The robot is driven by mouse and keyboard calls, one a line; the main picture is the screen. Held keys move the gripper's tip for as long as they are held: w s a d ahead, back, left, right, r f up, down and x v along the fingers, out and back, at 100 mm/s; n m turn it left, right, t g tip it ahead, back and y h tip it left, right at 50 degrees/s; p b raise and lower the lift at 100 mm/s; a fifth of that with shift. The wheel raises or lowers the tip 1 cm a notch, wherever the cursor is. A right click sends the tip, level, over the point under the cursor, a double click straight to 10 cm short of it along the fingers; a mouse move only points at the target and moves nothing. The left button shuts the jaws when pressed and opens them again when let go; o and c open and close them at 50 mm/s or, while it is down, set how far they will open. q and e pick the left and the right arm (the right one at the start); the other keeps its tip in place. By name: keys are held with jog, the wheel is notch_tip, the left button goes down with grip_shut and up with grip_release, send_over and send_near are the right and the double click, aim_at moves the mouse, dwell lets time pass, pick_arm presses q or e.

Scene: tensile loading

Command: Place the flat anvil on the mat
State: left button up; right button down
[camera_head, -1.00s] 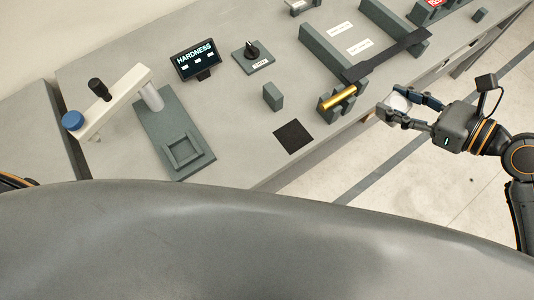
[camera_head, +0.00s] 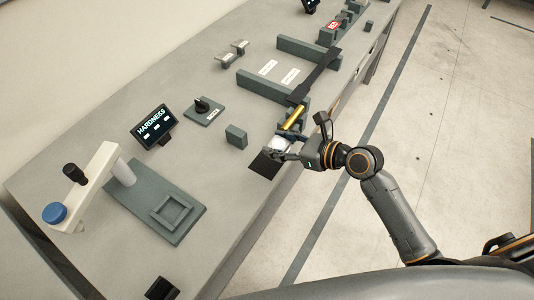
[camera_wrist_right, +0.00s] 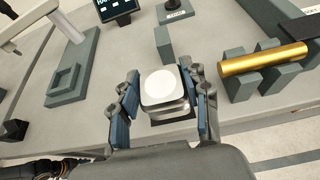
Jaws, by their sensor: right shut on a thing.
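The flat anvil (camera_head: 281,143) is a short silvery block with a pale round top; it also shows in the right wrist view (camera_wrist_right: 161,84). My right gripper (camera_head: 276,147) is shut on it, with one blue-padded finger on each side in the right wrist view (camera_wrist_right: 162,92). The mat (camera_head: 264,164) is a thin black square near the table's front edge. In the head view the anvil and fingers overlap the mat's far right corner. In the wrist view a dark strip of mat (camera_wrist_right: 175,124) shows just beyond the anvil's lower edge. Contact cannot be told. My left gripper is out of view.
A gold cylinder (camera_head: 294,117) rests on grey blocks close to my right gripper. A small grey block (camera_head: 236,136) stands behind the mat. The hardness display (camera_head: 153,125), a knob box (camera_head: 204,109) and the hardness tester (camera_head: 158,205) stand to the left.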

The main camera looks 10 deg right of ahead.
aim_at(267, 164)
jog(key=a+f, duration=0.1)
jog(key=w+a+f, duration=0.1)
jog(key=shift+w+a+f, duration=0.1)
jog(key=shift+w+f, duration=0.05)
jog(key=shift+f, duration=0.25)
jog(key=shift+w+a+f, duration=0.1)
jog(key=shift+a+f, duration=0.05)
jog(key=shift+f, duration=0.8)
jog(key=shift+w+a+f, duration=0.1)
jog(key=shift+f, duration=0.85)
jog(key=c, duration=0.7)
grip_release()
jog(key=shift+s+f, duration=0.1)
jog(key=shift+f, duration=0.15)
jog(key=shift+o, duration=0.2)
jog(key=shift+r, duration=0.1)
